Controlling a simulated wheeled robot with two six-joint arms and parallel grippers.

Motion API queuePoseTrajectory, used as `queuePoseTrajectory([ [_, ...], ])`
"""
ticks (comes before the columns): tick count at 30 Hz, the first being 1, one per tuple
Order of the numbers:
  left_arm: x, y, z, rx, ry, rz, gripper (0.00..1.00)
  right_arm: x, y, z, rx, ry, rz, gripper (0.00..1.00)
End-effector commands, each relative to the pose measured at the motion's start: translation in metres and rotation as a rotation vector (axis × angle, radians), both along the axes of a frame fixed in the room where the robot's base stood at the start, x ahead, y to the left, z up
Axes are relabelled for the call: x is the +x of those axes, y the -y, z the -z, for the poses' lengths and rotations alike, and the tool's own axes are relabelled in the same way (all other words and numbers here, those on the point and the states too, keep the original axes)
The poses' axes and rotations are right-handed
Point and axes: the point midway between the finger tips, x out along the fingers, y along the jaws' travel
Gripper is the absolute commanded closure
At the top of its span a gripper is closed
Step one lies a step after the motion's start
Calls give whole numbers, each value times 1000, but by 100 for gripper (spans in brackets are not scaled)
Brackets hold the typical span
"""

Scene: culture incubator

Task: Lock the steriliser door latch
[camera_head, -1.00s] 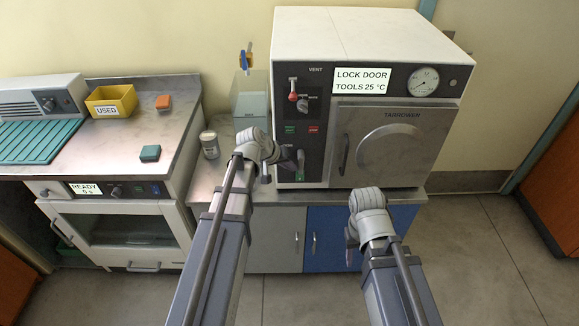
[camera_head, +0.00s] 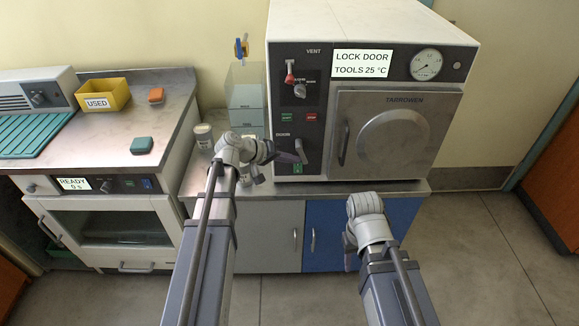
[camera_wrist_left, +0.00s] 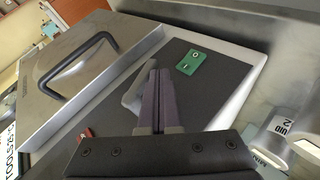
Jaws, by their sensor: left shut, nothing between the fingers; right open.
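The steriliser (camera_head: 372,75) stands on the counter with its door (camera_head: 385,135) against the front. Its screen (camera_head: 361,63) reads "LOCK DOOR TOOLS 25 °C". The grey latch lever (camera_head: 300,150) is on the dark panel left of the door. It also shows beside the fingers in the left wrist view (camera_wrist_left: 133,94). My left gripper (camera_head: 290,158) is shut and empty, its tips at the lever; whether they touch it I cannot tell. Its fingers (camera_wrist_left: 158,85) point at the panel. My right gripper (camera_head: 350,252) is open, low before the blue cupboard, mostly hidden by its wrist.
A green switch (camera_head: 298,168) sits below the lever; it also shows in the wrist view (camera_wrist_left: 194,62). A white-lidded jar (camera_head: 204,137) and clear container (camera_head: 246,98) stand left of the steriliser. A red vent knob (camera_head: 290,77) is above.

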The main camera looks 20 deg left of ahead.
Motion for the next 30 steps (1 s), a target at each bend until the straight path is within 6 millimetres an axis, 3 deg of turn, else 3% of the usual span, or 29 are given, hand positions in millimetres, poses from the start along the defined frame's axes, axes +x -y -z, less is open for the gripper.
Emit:
queuePoseTrajectory([
  [1,0,0,12,-43,13,-1,100,0,0,20,0,0,0,50],
  [18,6,21,19,-564,163,1,100,0,0,130,0,0,0,50],
  [30,10,35,12,-898,259,1,100,0,1,193,-6,2,-2,50],
])
